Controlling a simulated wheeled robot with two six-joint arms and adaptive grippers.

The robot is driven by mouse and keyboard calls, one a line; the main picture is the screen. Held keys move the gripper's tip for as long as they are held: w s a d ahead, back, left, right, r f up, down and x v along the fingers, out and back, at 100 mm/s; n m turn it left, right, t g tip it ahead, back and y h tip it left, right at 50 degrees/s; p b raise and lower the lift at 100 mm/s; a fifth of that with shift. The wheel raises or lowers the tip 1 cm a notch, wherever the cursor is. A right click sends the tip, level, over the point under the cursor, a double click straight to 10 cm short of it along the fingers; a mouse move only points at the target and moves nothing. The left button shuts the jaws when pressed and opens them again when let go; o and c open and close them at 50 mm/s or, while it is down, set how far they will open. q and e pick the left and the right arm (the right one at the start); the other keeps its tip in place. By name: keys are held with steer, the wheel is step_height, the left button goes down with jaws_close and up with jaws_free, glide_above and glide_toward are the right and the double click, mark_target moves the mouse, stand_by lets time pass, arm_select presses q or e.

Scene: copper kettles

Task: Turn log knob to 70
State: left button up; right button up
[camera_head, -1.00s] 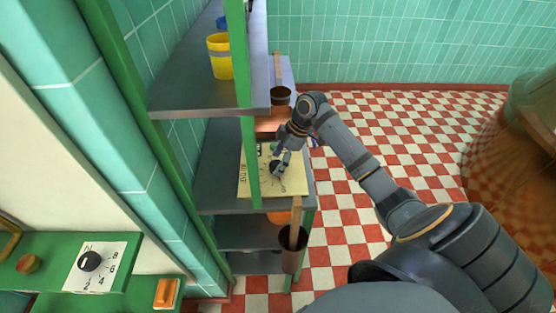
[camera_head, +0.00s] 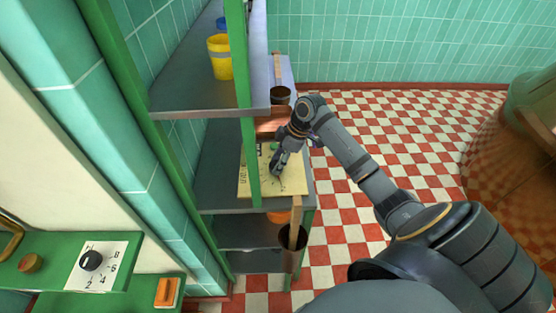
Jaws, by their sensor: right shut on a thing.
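A cream panel (camera_head: 259,186) with dark lettering along its left side and scale marks lies on a shelf of the green-framed rack. My right gripper (camera_head: 275,172) reaches in from the right and is down on the middle of this panel. Its fingers are shut on a dark knob there, which they almost fully hide. The knob's pointer and the scale numbers are too small and covered to read. A small green round part (camera_head: 274,147) shows on the panel behind the fingers. My left gripper is not in view.
A green rack post (camera_head: 250,165) stands in front of the panel's left part. A yellow cup (camera_head: 220,57) stands on the upper shelf. A black knob (camera_head: 91,260) on a numbered white plate and an orange switch (camera_head: 166,292) are at lower left.

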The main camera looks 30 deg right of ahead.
steer(key=m+h+p, duration=0.1)
steer(key=m+p, duration=0.2)
steer(key=p, duration=0.1)
steer(key=m+t+h+p, duration=0.1)
steer(key=m+p, duration=0.2)
steer(key=p, duration=0.2)
steer(key=m+t+p, duration=0.1)
steer(key=m+p, duration=0.2)
steer(key=p, duration=0.1)
steer(key=shift+s+a+r+h, duration=0.15)
steer(key=shift+a+r+h, duration=0.15)
steer(key=shift+h, duration=0.1)
steer(key=shift+f+m+h+p, duration=0.25)
steer(key=shift+m+h+p, duration=0.15)
steer(key=shift+m+p, duration=0.95)
steer(key=o, duration=1.1)
steer(key=shift+o, duration=0.2)
steer(key=shift+r, duration=0.1)
steer(key=v, duration=1.1)
steer(key=shift+s+r, duration=0.2)
steer(key=shift+r, duration=0.1)
